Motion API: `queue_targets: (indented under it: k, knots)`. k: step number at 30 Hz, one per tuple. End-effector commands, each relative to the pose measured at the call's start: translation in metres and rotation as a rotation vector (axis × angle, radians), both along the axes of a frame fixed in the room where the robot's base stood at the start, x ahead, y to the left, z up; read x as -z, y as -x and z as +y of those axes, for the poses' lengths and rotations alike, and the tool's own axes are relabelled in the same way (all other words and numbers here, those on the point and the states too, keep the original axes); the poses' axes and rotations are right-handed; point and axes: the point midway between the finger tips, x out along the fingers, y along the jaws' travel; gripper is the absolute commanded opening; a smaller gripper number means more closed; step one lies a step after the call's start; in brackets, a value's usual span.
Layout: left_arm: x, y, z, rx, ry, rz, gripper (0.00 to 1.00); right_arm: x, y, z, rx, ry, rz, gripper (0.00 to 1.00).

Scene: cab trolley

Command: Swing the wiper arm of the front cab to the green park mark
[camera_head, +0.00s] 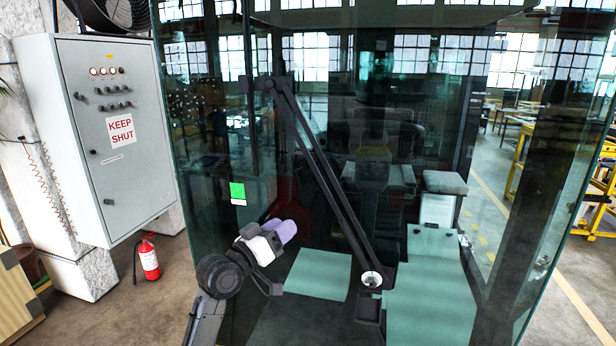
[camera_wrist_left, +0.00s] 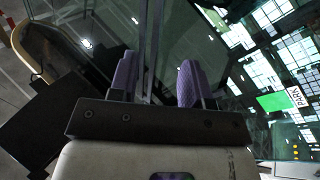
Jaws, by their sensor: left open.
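The wiper arm (camera_head: 318,172) is a pair of dark rods on the cab's front glass. It leans up and left from a round pivot (camera_head: 372,280) low on the glass to a dark bracket at its upper end. The green park mark (camera_head: 237,191) is on the glass, left of the arm; its "PARK" label shows in the left wrist view (camera_wrist_left: 275,102). My left gripper (camera_head: 283,231) is open, below and right of the mark and left of the wiper rods. In the left wrist view, dark rods (camera_wrist_left: 150,45) line up between its purple fingers (camera_wrist_left: 156,82); contact is unclear. My right gripper is out of view.
The cab's dark glass front (camera_head: 400,120) fills the middle. A grey cabinet (camera_head: 118,135) marked "KEEP SHUT" stands at left, with a red fire extinguisher (camera_head: 149,260) on the floor beside it. Yellow frames (camera_head: 598,185) stand at far right.

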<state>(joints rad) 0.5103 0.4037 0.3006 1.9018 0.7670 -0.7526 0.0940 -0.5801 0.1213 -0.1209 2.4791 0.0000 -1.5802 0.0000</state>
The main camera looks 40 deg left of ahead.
Motion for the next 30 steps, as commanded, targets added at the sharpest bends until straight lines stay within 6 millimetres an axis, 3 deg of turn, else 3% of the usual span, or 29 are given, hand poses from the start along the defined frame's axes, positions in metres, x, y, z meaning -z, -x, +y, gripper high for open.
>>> queue_targets:
  k: [3, 7, 11, 24, 30]
  knots:
    - [-0.033, 0.001, 0.018, -0.009, 0.047, -0.088, 0.44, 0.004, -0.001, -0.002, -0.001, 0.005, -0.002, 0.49]
    - [-0.052, -0.002, 0.027, -0.011, 0.072, -0.132, 0.44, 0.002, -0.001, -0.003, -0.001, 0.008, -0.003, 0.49]
    - [-0.062, -0.014, 0.029, -0.012, 0.08, -0.142, 0.44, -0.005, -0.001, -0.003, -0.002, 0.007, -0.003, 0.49]
    - [-0.09, -0.089, 0.023, -0.011, 0.079, -0.138, 0.44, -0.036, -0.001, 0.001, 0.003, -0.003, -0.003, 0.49]
    - [-0.097, -0.112, 0.022, -0.013, 0.077, -0.138, 0.44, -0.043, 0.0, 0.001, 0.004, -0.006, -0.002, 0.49]
